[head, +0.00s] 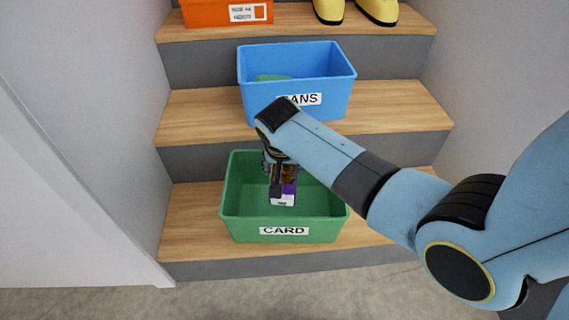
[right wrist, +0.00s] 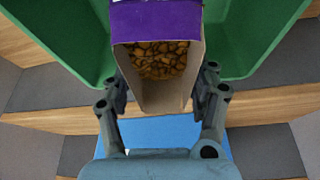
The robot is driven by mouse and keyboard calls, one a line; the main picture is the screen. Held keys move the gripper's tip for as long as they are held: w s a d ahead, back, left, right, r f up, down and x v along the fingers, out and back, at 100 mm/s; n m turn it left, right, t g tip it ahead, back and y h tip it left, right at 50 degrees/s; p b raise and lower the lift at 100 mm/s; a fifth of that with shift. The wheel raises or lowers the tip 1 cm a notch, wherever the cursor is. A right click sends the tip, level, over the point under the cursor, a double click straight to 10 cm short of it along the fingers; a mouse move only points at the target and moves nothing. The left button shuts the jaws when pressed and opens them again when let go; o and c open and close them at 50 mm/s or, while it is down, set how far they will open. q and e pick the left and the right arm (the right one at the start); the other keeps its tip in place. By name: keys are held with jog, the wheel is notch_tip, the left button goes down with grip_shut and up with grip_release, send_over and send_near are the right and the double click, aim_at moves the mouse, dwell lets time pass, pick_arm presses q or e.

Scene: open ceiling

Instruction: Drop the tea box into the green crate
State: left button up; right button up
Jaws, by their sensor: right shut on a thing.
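The tea box (head: 284,190), purple and white with a brown-patterned part, hangs from my right gripper (head: 279,166) over the open green crate labelled "CARD" (head: 250,236). In the right wrist view the fingers of my right gripper (right wrist: 159,92) close on both sides of the tea box (right wrist: 155,22). The box's near end there shows tan card and a brown patterned area. The green crate's walls (right wrist: 262,38) show on both sides behind it. I cannot tell how far the box reaches below the rim. My left gripper is not in view.
A blue crate (head: 262,66), its label partly covered by my arm, stands one step higher with something green inside. An orange box (head: 205,13) and yellow boots (head: 375,10) are on the step above. Walls flank the wooden stairs (head: 185,205).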

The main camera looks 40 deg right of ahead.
jog(key=o, duration=1.3)
jog(key=v, duration=1.2)
